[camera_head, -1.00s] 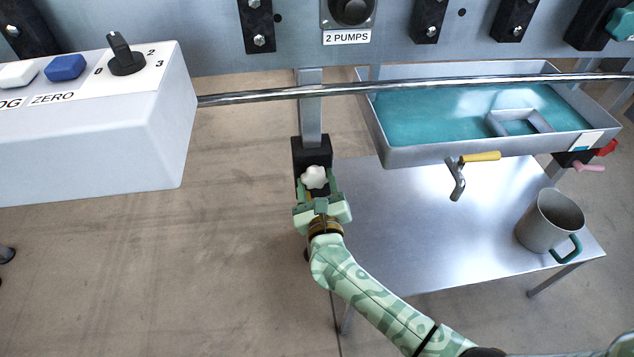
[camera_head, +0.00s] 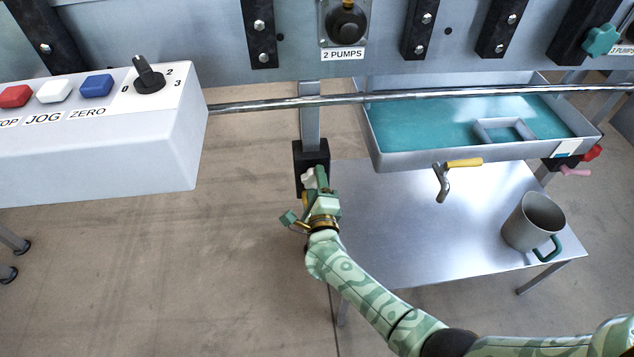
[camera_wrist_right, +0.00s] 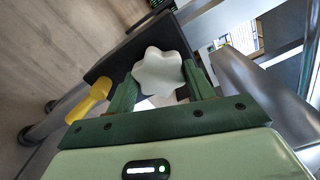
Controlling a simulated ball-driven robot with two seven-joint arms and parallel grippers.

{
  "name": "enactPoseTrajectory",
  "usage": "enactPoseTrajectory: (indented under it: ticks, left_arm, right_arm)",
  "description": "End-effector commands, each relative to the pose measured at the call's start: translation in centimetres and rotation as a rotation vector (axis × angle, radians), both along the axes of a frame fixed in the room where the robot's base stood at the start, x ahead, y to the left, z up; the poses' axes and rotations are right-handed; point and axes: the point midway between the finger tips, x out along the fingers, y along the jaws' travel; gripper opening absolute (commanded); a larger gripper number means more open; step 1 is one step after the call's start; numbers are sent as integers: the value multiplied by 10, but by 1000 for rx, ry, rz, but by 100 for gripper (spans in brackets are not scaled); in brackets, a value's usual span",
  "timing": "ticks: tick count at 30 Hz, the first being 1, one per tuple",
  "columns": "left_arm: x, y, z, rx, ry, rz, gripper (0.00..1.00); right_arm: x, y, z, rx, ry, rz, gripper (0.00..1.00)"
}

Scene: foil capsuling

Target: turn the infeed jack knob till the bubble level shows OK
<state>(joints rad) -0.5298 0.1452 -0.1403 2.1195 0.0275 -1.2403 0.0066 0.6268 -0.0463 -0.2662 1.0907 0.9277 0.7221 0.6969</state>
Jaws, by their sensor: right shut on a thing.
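The white star-shaped jack knob (camera_head: 308,179) sits on a black block (camera_head: 311,152) at the foot of a grey post in the head view. My right gripper (camera_head: 312,190) is on this knob, tilted and partly covering it. In the right wrist view the knob (camera_wrist_right: 160,72) lies between the two green fingers of my right gripper (camera_wrist_right: 162,88), which are shut on it. A yellow-ended part (camera_wrist_right: 90,100) shows beside the left finger there. I cannot make out the bubble level or its reading in either view. My left gripper is not in view.
A steel table (camera_head: 400,240) stands right of the knob, with a grey mug (camera_head: 533,220) on it. Above it are a tray of teal liquid (camera_head: 400,162) and a yellow-handled crank (camera_head: 443,180). A button box (camera_head: 150,150) is at left. A metal rod crosses above.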

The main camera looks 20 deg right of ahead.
Motion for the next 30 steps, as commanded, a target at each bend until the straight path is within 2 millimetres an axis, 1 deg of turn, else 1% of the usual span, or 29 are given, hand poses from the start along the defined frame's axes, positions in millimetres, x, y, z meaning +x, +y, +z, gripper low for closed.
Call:
enactPoseTrajectory:
  ticks: [6, 12, 15, 22, 30]
  left_arm:
    - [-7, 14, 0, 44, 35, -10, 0]
    - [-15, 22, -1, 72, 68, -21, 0]
    - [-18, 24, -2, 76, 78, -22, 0]
    - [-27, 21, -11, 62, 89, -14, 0]
    - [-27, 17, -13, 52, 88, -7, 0]
  right_arm:
    - [-1, 1, 1, -170, 51, 3, 30]
    - [-1, 2, 0, -286, 86, 3, 30]
    - [-1, 2, 0, -329, 99, 3, 30]
    - [-1, 1, -1, -384, 115, 3, 30]
    - [-1, 2, -2, -396, 119, 4, 30]
